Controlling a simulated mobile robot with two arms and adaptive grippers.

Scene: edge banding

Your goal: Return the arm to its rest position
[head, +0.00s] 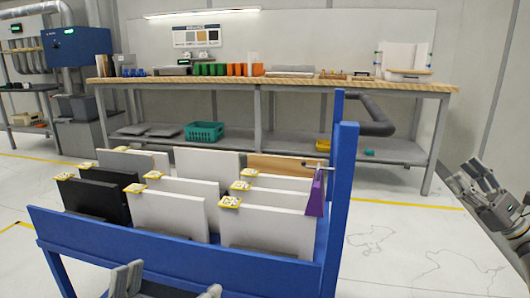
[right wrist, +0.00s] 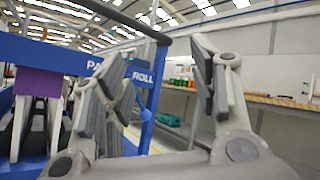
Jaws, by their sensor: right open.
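My right gripper (head: 476,176) is at the right edge of the head view, out over the floor and apart from the blue panel cart (head: 170,243). In the right wrist view, the right gripper's fingers (right wrist: 155,80) stand wide apart with nothing between them. Grey parts of mine (head: 127,279) show at the bottom edge of the head view, in front of the cart. They are cut off, so the left gripper's state is unclear. The cart carries several upright white, black and wood-toned panels with yellow labels.
The cart's tall blue post (head: 341,190) stands between the panels and my right gripper, with a purple piece (head: 315,193) beside it. A long workbench (head: 285,86) with bins runs along the back wall. The floor (head: 400,235) between cart and right gripper is clear.

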